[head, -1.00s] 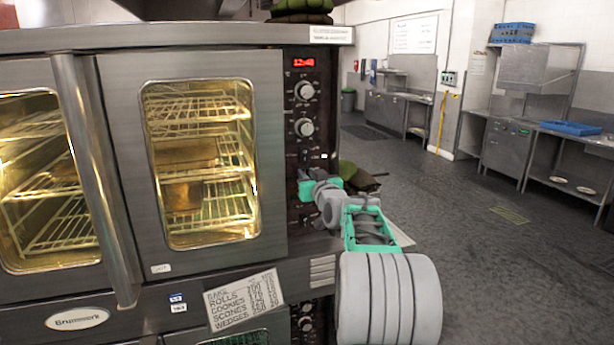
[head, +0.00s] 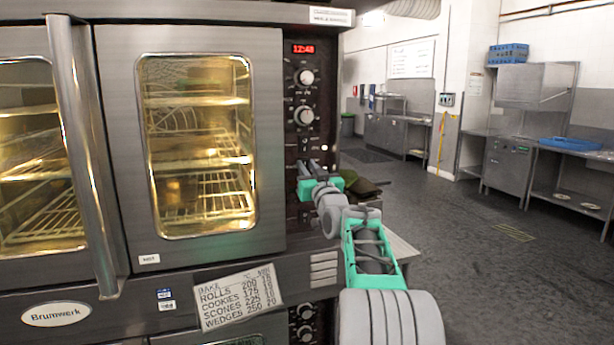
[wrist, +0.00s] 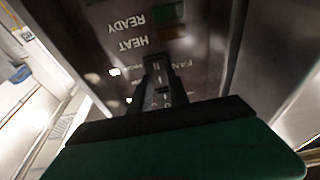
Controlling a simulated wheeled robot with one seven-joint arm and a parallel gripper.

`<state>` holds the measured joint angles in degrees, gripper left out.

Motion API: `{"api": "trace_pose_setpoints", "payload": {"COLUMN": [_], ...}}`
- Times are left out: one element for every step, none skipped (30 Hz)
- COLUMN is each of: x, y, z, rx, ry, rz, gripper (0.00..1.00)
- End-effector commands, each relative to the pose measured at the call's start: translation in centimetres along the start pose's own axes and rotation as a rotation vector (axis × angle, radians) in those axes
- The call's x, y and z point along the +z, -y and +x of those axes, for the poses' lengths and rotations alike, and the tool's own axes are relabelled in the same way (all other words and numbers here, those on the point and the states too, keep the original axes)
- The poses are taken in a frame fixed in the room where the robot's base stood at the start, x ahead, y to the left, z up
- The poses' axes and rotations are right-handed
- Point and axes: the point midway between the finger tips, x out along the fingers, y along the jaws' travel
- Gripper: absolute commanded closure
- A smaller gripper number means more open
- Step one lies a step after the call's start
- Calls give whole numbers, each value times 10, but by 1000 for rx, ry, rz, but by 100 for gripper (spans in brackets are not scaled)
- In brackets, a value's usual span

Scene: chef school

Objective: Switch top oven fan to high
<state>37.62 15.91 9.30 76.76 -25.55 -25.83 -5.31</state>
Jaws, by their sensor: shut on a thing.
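The top oven (head: 200,30) stands at the left in the head view, with a dark control panel (head: 303,140) right of its glass door. My gripper (head: 312,172) is at the lower part of this panel, below the two round knobs. In the wrist view, my gripper (wrist: 156,78) reaches up to the panel beside the FAN lettering. The narrow dark fan switch (wrist: 155,96) lies at the fingertips, with I and II marks there. My fingers look closed on it. The fingers and the dark surroundings partly hide it, so its exact position is unclear. The head view does not show it.
A READY lamp (wrist: 168,11) and a HEAT lamp (wrist: 172,33) sit by the switch. The upper knob (head: 306,77) and lower knob (head: 304,116) are above my gripper. The oven handle (head: 85,160) sticks out at left. Open floor (head: 460,220) lies to the right.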

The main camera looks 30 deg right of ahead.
Motion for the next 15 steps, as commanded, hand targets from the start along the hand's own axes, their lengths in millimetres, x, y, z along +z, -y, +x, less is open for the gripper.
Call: {"api": "trace_pose_setpoints", "payload": {"x": [0, 0, 0, 0, 0, 0, 0, 0, 0, 0, 0, 0, 0, 0, 0], "y": [0, 0, 0, 0, 0, 0, 0, 0, 0, 0, 0, 0, 0, 0, 0], "z": [0, 0, 0, 0, 0, 0, 0, 0, 0, 0, 0, 0, 0, 0, 0], "rx": [0, 0, 0, 0, 0, 0, 0, 0, 0, 0, 0, 0, 0, 0, 0], "ry": [0, 1, 1, 1, 1, 1, 1, 1, 1, 1, 1, 1, 1, 1, 1], "rz": [1, 1, 1, 1, 1, 1, 1, 1, 0, 0, 0, 0, 0, 0, 0], "gripper": [100, 100, 100, 100, 77, 74, 72, 69, 66, 64, 61, 58, 56, 56, 56]}}
